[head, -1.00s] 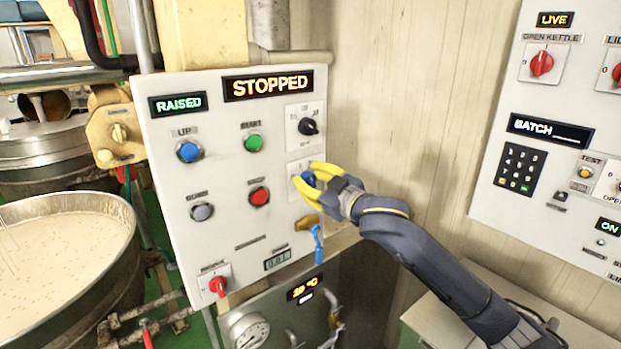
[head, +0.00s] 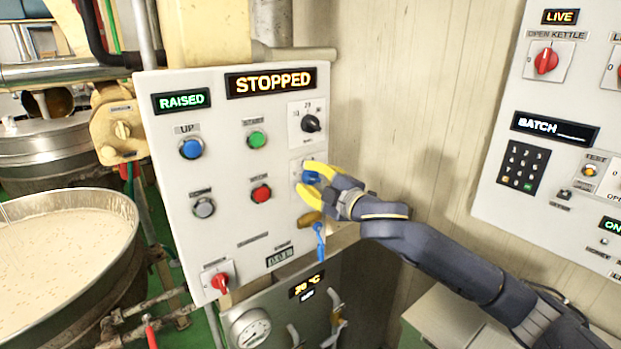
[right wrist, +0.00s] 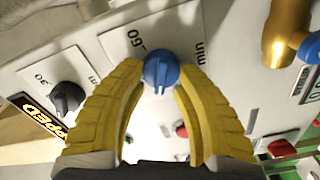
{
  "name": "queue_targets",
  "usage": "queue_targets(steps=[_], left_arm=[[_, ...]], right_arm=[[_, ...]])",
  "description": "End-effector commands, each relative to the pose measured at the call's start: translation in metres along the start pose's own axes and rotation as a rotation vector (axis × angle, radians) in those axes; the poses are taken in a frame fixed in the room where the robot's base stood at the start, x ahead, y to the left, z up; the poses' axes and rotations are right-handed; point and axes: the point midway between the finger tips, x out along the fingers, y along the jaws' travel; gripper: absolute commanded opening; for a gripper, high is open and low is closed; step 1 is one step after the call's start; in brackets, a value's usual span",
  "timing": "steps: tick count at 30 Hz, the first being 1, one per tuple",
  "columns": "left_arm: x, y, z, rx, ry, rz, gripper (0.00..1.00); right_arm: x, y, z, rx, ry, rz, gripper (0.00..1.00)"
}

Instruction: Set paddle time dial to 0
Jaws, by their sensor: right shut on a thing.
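The blue paddle time dial (head: 311,177) is on the right side of the grey-white control panel (head: 230,215), on a small white plate below the black dial. My right gripper (head: 305,180) has its yellow fingers around the blue dial. In the right wrist view the same blue dial (right wrist: 160,72) sits between the fingertips of my right gripper (right wrist: 160,66), which is shut on it. A "60" and "min" show on the plate there. The rest of the scale is mostly hidden, so I cannot read the setting. My left gripper is not in view.
The black dial (head: 311,123) is just above. Green (head: 257,139) and red (head: 261,194) buttons are to the left. A brass valve with a blue handle (head: 319,242) hangs just below the gripper. A second panel (head: 590,110) is at right.

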Motion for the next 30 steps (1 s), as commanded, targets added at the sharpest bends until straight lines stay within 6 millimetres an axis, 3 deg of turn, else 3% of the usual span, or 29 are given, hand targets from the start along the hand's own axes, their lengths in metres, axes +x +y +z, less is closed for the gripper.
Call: queue_targets(steps=[19,20,21,24,30], left_arm=[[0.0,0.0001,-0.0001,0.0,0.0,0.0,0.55],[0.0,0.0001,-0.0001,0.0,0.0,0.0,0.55],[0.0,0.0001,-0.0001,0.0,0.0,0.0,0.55],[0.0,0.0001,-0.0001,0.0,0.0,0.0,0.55],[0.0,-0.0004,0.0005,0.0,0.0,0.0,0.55]], right_arm=[[0.0003,0.0016,-0.0017,-0.043,0.003,0.003,0.03],[0.0003,0.0016,-0.0017,-0.043,0.003,0.003,0.37],[0.0002,0.0016,-0.0017,-0.043,0.003,0.003,0.41],[0.0002,0.001,-0.0013,-0.043,0.002,0.002,0.53],[0.0001,0.0001,-0.0007,-0.042,0.001,0.001,0.53]])
